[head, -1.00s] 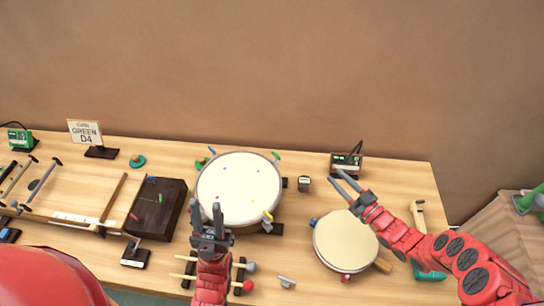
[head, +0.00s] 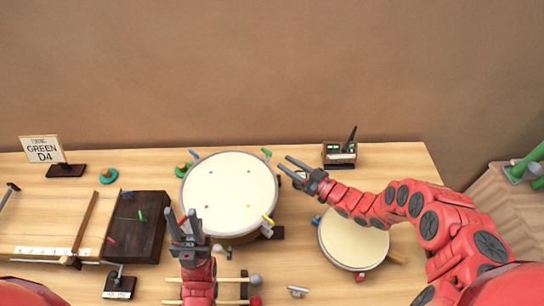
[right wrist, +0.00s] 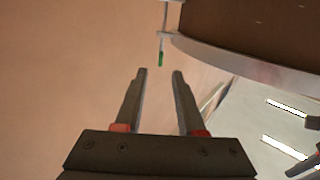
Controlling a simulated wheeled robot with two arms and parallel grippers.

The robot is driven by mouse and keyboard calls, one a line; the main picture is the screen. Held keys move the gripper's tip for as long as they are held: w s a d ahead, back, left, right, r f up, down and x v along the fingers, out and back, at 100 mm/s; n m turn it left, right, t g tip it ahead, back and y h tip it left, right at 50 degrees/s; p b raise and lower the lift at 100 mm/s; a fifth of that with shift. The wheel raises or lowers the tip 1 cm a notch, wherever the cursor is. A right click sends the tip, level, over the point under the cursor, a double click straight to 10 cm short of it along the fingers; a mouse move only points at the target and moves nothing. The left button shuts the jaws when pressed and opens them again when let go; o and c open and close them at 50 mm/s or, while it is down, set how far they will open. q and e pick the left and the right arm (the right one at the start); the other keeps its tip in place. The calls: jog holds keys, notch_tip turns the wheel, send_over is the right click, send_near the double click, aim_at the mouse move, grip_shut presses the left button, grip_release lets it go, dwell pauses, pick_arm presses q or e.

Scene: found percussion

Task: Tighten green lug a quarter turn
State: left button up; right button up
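The large drum (head: 229,190) with a pale head stands mid-table. Its green lug (head: 266,153) sticks up at the back right of the rim; it also shows in the right wrist view (right wrist: 161,55), beyond the fingertips and beside the drum's metal hoop. My right gripper (head: 284,163) is open and empty, just right of the green lug and apart from it. In the right wrist view, nothing is between its fingers (right wrist: 158,75). My left gripper (head: 180,212) is open and looks empty at the drum's front left. A sign (head: 42,149) reads "GREEN D4".
A blue lug (head: 194,154) and a yellow lug (head: 268,219) also stand on the rim. A small drum (head: 352,242) lies under my right arm. A black device (head: 340,154) stands behind right. A dark box (head: 137,227) is at left.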

aim_at(271, 155)
jog(key=b+x, duration=0.1)
jog(key=x, duration=0.4)
jog(key=shift+w+a+f, duration=0.15)
jog(key=shift+a, duration=0.2)
jog(key=shift+w+a+b, duration=0.35)
jog(key=shift+w, duration=0.1)
grip_shut()
